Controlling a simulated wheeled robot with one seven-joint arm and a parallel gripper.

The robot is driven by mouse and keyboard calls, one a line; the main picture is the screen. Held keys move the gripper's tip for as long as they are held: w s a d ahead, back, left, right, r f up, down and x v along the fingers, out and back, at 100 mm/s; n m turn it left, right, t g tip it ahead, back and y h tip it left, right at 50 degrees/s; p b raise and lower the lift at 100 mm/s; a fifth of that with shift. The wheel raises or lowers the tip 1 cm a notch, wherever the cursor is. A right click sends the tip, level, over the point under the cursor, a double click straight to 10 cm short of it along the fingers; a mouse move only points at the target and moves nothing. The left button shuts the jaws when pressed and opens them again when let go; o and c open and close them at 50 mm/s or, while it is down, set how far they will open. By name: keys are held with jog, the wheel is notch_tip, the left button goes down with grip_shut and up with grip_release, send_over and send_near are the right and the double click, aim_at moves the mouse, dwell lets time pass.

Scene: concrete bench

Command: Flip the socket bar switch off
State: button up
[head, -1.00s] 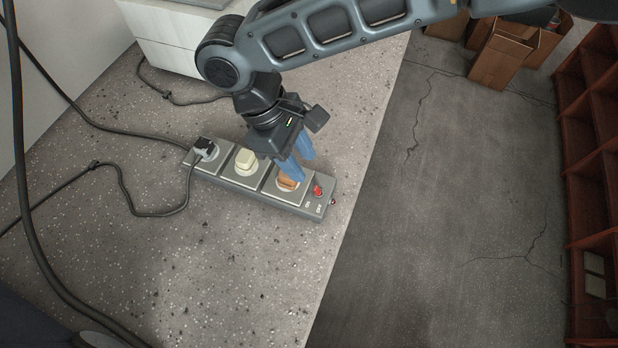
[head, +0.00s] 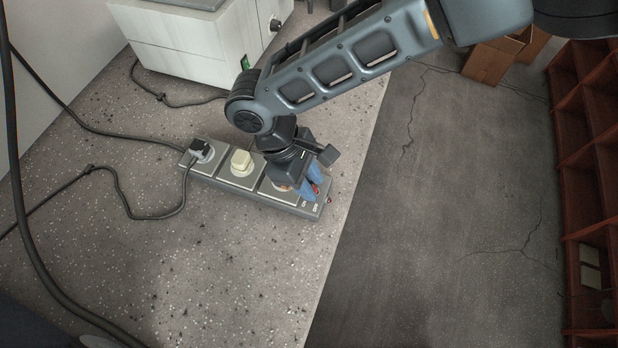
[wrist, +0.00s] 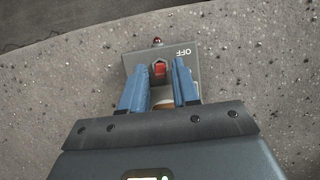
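The grey socket bar (head: 245,192) lies on the speckled bench, with several sockets in a row and its switch end at the right. Its red switch (wrist: 160,69) sits between my blue fingertips in the wrist view, beside the "OFF" marking; its tilt is hard to tell. In the head view only a sliver of red shows between the fingers. My gripper (wrist: 159,66) is open, pointing down, one finger on each side of the switch with small gaps. It also shows in the head view (head: 313,190). A small red lamp (wrist: 157,41) sits at the bar's end.
A black plug (head: 200,151) with a cable fills the left socket, and a cream plug (head: 241,160) the middle one. An orange-brown plug (wrist: 163,104) is partly hidden under my gripper. A white drawer unit (head: 190,45) stands behind. The bench edge is close on the right.

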grip_shut()
jog(key=y+p, duration=0.1)
jog(key=d+y+p, duration=0.1)
jog(key=p, duration=0.1)
jog(key=shift+s+r+t, duration=0.2)
jog(key=shift+r+t, duration=0.1)
jog(key=shift+t, duration=0.1)
jog(key=y+p, duration=0.1)
jog(key=t+y+p, duration=0.1)
jog(key=shift+s+d+f+y, duration=0.15)
jog(key=shift+d+y, duration=0.25)
jog(key=shift+s+d+f+t+y, duration=0.1)
jog(key=shift+d+t+y, duration=0.15)
jog(key=shift+y, duration=0.45)
jog(key=shift+d+f+t+y, duration=0.1)
jog(key=shift+d+t+y, duration=0.15)
jog(key=shift+y, duration=0.45)
jog(key=shift+o, duration=1.1)
grip_release()
